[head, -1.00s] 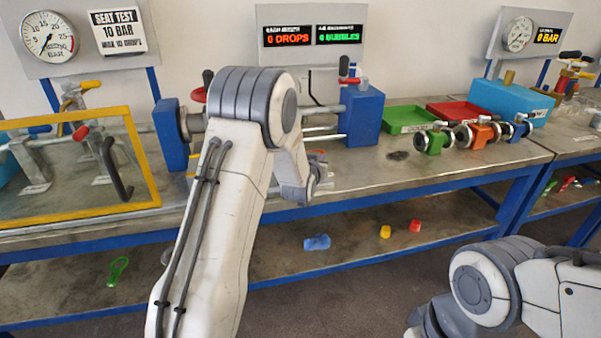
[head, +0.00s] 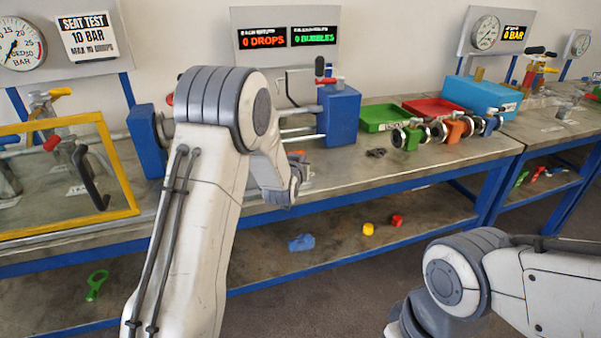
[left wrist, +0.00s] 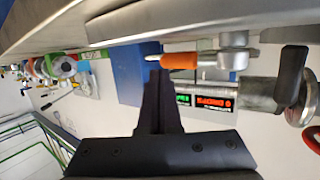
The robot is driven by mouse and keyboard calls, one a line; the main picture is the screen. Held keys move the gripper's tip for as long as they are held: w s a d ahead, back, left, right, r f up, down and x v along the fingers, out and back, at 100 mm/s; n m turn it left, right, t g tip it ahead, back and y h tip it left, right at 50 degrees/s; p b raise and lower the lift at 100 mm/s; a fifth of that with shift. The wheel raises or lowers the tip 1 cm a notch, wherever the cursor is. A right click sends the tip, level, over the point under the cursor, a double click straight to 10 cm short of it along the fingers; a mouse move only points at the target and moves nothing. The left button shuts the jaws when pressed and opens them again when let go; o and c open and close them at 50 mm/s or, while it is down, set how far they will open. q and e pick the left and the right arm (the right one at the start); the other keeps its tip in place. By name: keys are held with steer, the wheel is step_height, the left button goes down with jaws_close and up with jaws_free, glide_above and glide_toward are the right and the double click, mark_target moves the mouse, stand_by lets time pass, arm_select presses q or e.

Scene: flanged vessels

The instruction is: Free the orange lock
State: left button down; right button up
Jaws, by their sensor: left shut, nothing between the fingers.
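An orange sleeve-like part (left wrist: 180,60), which I take to be the orange lock, sits on a grey metal fitting (left wrist: 232,52) in the left wrist view. A small orange bit (head: 298,153) beside my left wrist in the head view may be the same part. My left gripper (left wrist: 160,76) is shut and empty, its fingertips close to the orange sleeve's left end. I cannot tell whether they touch. In the head view my left arm hides the fingertips and most of the fitting. My right arm shows at lower right, but its gripper is out of view.
A blue block (head: 338,116) stands behind my left gripper. Green (head: 380,117) and red (head: 432,107) trays, a blue box (head: 483,95) and small flanged valves (head: 455,130) are to the right. A yellow-framed panel (head: 60,232) stands at left. Loose caps lie on the lower shelf (head: 330,245).

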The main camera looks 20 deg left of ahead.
arm_select(q)
steer(key=s+d, duration=0.1)
steer(key=s+d+r, duration=0.1)
steer(key=s+d, duration=0.2)
steer(key=d, duration=0.1)
steer(key=shift+s+r, duration=0.25)
steer(key=shift+s, duration=0.05)
steer(key=s+d+r+m+g+h+p, duration=0.2)
steer(key=s+d+g+h+p, duration=0.15)
steer(key=s+d, duration=0.6)
steer(key=s+d+r+m+g+h+p, duration=0.2)
steer(key=s+d+r+m+g+p, duration=0.15)
steer(key=s+d, duration=0.55)
steer(key=s+a+r+m+g+y+p, duration=0.1)
steer(key=s+g, duration=0.3)
steer(key=s, duration=0.7)
steer(key=s+a+r+m+g+y+p, duration=0.1)
steer(key=s+a+r+m+g+p, duration=0.1)
steer(key=s, duration=1)
steer(key=shift+s+a+g+y+p, duration=0.35)
steer(key=shift+a+g+p, duration=0.15)
steer(key=shift+g, duration=0.4)
arm_select(e)
step_height(320, 180, up, 11)
steer(key=shift+s+d, duration=0.15)
steer(key=shift+s, duration=0.1)
arm_select(q)
steer(key=shift+w, duration=0.1)
